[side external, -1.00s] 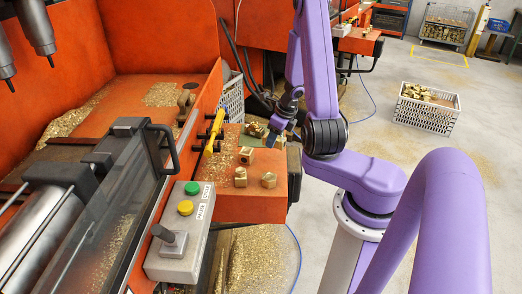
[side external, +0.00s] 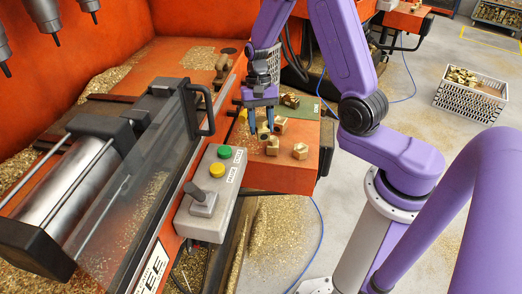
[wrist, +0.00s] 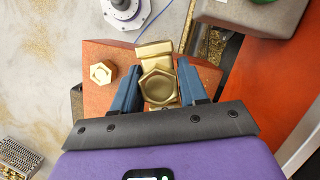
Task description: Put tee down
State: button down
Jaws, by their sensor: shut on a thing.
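My gripper (side external: 262,120) has its blue fingers pointing down over the orange ledge (side external: 260,178). It is shut on a brass tee (side external: 263,133), close to the ledge top; I cannot tell whether the tee touches it. In the wrist view the gripper (wrist: 158,92) has one finger on each side of the tee (wrist: 158,88), whose hexagonal opening faces the camera. A brass bar-like part (wrist: 153,49) shows just beyond it; I cannot tell whether it belongs to the held tee.
Loose brass fittings (side external: 300,151) stand close by on the ledge, with more on a green surface (side external: 305,107) behind. A control box (side external: 212,195) with green and yellow buttons and a machine door handle (side external: 205,112) are to the left. A white crate (side external: 470,95) stands on the floor.

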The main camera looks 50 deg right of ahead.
aim_at(262, 130)
jog(key=n, duration=0.1)
jog(key=a+n, duration=0.1)
jog(key=n, duration=0.1)
jog(key=s+r+n+h, duration=0.1)
jog(key=n, duration=0.1)
jog(key=shift+a+g, duration=0.3)
jog(key=shift+a, duration=0.1)
jog(key=n, duration=0.2)
jog(key=n+h, duration=0.1)
jog(key=shift+s+a+r, duration=0.3)
jog(key=shift+s+r, duration=0.05)
jog(key=shift+r, duration=0.05)
jog(key=s+d+f, duration=0.1)
jog(key=d+f, duration=0.2)
jog(key=d, duration=0.4)
jog(key=s+d+f, duration=0.1)
jog(key=d+f, duration=0.2)
jog(key=d, duration=0.5)
jog(key=s+d+f, duration=0.1)
jog(key=d+f, duration=0.2)
jog(key=d, duration=0.5)
jog(key=shift+d, duration=0.25)
jog(key=shift+f, duration=2.05)
jog(key=shift+f, duration=0.1)
